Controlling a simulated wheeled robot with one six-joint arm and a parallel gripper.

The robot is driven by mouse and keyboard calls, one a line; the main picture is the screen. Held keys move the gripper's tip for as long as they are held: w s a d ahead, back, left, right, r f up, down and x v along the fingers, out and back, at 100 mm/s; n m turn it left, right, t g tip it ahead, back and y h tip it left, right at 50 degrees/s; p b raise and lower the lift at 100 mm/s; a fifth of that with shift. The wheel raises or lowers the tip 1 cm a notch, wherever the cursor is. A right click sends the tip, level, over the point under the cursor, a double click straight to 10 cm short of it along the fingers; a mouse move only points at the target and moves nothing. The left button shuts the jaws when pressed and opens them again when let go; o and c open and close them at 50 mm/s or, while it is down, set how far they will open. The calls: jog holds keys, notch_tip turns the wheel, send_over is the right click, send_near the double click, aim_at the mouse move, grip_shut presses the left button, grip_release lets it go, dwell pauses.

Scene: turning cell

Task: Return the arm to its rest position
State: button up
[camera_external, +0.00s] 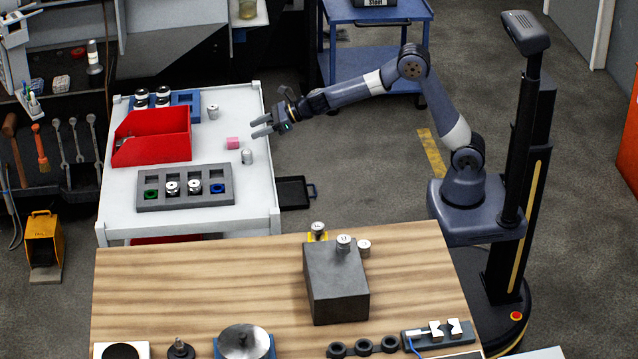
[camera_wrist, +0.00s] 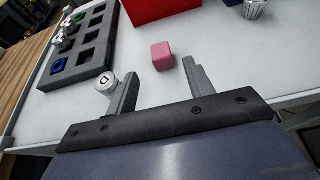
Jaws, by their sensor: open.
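My gripper (camera_external: 264,127) is open and empty at the right edge of the white cart top (camera_external: 225,185). My arm reaches left from its base at the right of the outside view. In the wrist view the two fingers of my gripper (camera_wrist: 160,85) stand apart with nothing between them. A pink block (camera_external: 232,143) lies on the cart just left of the fingertips. It also shows in the wrist view (camera_wrist: 162,56), beyond the fingers. A small silver cylinder (camera_external: 247,157) stands near the gripper; in the wrist view a white-topped cylinder (camera_wrist: 106,82) shows beside the left finger.
A red bin (camera_external: 153,137), a grey tray (camera_external: 185,187) with several parts and a blue rack (camera_external: 187,101) stand on the cart. A wooden table (camera_external: 210,280) with a dark block (camera_external: 336,285) is in front. A blue trolley (camera_external: 376,50) stands behind my arm.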

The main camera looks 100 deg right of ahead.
aim_at(236, 140)
jog(key=p+x, duration=0.2)
jog(key=x, duration=0.6)
jog(key=shift+w+f, duration=0.25)
jog(key=shift+w, duration=0.35)
jog(key=shift+f, duration=0.3)
jog(key=shift+r, duration=0.2)
